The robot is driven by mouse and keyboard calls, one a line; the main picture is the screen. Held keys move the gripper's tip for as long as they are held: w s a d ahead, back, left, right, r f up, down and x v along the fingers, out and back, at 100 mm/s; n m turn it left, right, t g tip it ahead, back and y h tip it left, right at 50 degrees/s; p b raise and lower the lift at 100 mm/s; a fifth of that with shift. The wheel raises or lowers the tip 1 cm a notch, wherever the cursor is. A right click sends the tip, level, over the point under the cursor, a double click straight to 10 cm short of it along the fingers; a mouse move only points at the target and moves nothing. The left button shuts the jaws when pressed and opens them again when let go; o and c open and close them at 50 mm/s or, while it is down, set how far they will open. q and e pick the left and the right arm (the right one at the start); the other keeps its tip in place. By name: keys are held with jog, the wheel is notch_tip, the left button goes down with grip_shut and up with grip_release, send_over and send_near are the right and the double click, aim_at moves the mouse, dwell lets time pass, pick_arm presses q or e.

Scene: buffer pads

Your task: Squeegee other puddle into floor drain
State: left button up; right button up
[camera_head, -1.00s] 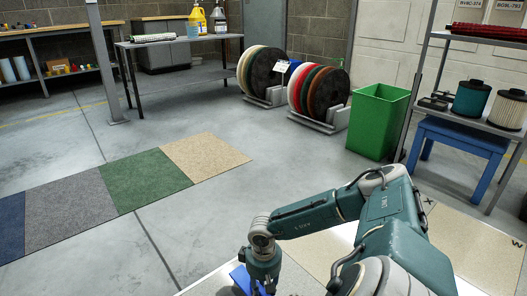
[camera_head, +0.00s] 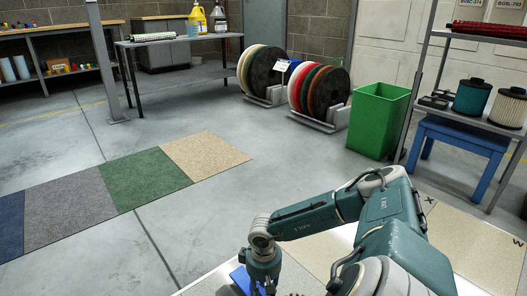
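No squeegee, puddle or floor drain can be made out in this view. My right arm comes in from the lower right and bends down at the bottom centre. Its gripper (camera_head: 262,290) is mostly cut off by the bottom edge, so I cannot tell whether it is open or shut. A blue piece (camera_head: 239,279) shows just left of it, over a pale surface (camera_head: 205,287); I cannot tell whether they touch. My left gripper is not in view.
Coloured floor mats (camera_head: 143,182) lie in a row at left. A green bin (camera_head: 377,120), racks of round pads (camera_head: 318,90) and a blue stool (camera_head: 455,135) stand at the back and right. A metal table (camera_head: 180,41) stands behind. The grey floor (camera_head: 275,180) between is clear.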

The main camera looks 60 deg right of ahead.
jog(key=a, duration=0.2)
jog(key=w+a+p, duration=0.1)
jog(key=a, duration=0.1)
jog(key=shift+w+a, duration=0.1)
jog(key=shift+w+a+p, duration=0.1)
jog(key=shift+w+a, duration=0.4)
jog(key=shift+a, duration=1.15)
jog(key=shift+w+a+p, duration=0.15)
jog(key=shift+w+a, duration=0.3)
jog(key=shift+a, duration=1.2)
jog(key=shift+w+a+p, duration=0.1)
jog(key=shift+w+a, duration=0.4)
jog(key=shift+a, duration=1.15)
jog(key=shift+w+a, duration=0.45)
jog(key=shift+a, duration=1.1)
jog(key=shift+w+a, duration=0.4)
jog(key=shift+a, duration=1.15)
jog(key=shift+w+a, duration=0.45)
jog(key=shift+a, duration=1.1)
jog(key=shift+w+a+b, duration=0.45)
jog(key=shift+a, duration=1.1)
jog(key=shift+w+a+b, duration=0.4)
jog(key=shift+w+a, duration=0.05)
jog(key=shift+a, duration=1.1)
jog(key=shift+w+a+b, duration=0.45)
jog(key=shift+a, duration=1.1)
